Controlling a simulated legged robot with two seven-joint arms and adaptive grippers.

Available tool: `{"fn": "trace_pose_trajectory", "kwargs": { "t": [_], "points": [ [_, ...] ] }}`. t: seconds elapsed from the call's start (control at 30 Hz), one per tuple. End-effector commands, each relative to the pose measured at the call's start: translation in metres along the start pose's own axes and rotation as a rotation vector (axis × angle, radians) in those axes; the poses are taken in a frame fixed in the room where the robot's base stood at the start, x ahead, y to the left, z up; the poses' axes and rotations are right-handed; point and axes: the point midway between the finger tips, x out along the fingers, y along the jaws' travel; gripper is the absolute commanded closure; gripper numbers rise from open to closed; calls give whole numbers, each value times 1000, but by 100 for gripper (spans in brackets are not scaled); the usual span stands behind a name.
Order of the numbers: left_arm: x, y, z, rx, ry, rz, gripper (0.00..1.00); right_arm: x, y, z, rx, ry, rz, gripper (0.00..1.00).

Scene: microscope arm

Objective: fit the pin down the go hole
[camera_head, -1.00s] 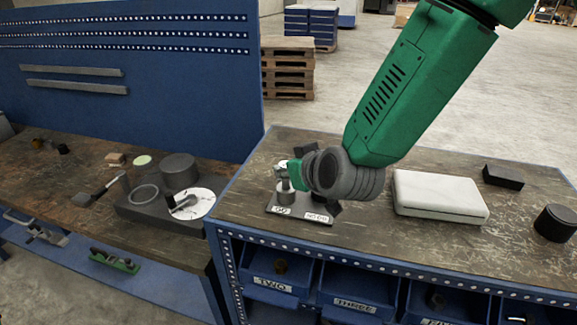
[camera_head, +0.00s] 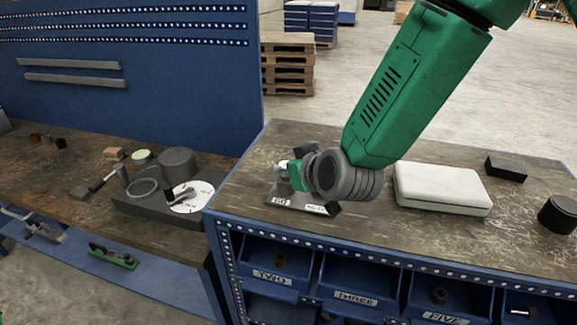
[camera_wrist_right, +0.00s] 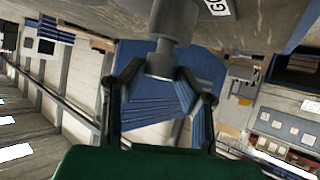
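A dark gauge plate (camera_head: 303,206) lies on the right bench with a GO label (camera_head: 281,202) and a partly covered NO GO label (camera_head: 317,210). A grey round post (camera_head: 284,187) stands at its GO end. My right gripper (camera_head: 290,175) is over the plate and hides part of it. The pin runs up toward a surface with a label starting with G. The pin's far end and the hole are hidden.
A white case (camera_head: 443,188), a black block (camera_head: 505,169) and a black cylinder (camera_head: 559,214) are on the right bench. Blue bins (camera_head: 345,285) are below its front edge. A left bench holds a dark base with a grey cylinder (camera_head: 178,165) and a white dial.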

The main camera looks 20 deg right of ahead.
Motion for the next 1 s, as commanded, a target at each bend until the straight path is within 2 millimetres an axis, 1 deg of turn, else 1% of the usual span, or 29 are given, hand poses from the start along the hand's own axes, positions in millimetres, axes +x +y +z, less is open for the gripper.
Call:
{"fn": "trace_pose_trajectory", "kwargs": {
  "t": [0.03,0.07,0.33,0.43,0.57,0.7,0.8,0.9,1.0],
  "points": [
    [0,0,0,0,0,0,67,0,0,-1,0,2,0,55],
    [0,0,0,0,0,0,67,0,0,-1,0,2,0,48],
    [0,0,0,0,0,0,67,0,0,0,0,-1,0,48],
    [-1,0,3,0,2,0,67,-5,0,-1,-1,0,0,48],
    [-1,0,3,0,2,0,67,-22,0,-1,-1,1,0,48],
    [-1,0,3,0,3,0,67,-47,0,-1,-2,1,-1,48],
    [-1,0,3,0,3,0,67,-61,0,-1,-1,2,0,48],
    [-1,0,2,0,2,0,67,-69,0,0,0,0,0,48],
    [-1,0,2,0,2,0,67,-73,0,0,0,0,0,48]
  ]
}}
